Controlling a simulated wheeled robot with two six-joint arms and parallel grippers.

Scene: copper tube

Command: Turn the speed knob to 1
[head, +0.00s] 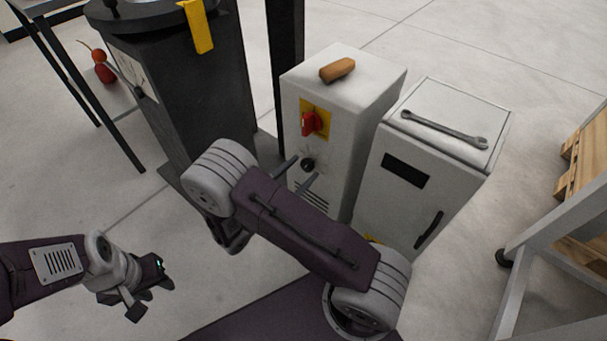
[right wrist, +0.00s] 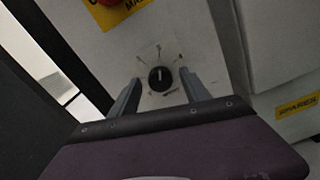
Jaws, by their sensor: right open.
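The speed knob (right wrist: 160,79) is a small round black knob with a white pointer line standing about upright. It sits on the front of a light grey cabinet (head: 349,130), with small marks around it too blurred to read. It also shows in the head view (head: 308,164). My right gripper (head: 299,178) is open, its two grey fingers on either side of the knob in the right wrist view (right wrist: 160,92). Whether they touch it I cannot tell. My left gripper (head: 151,296) hangs low at the left, its fingers apart and empty.
A red rotary switch (head: 311,123) on a yellow plate sits above the knob. A brown block (head: 337,69) lies on the cabinet. A wrench (head: 444,129) lies on the neighbouring cabinet (head: 416,184). A dark machine (head: 190,80) stands left.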

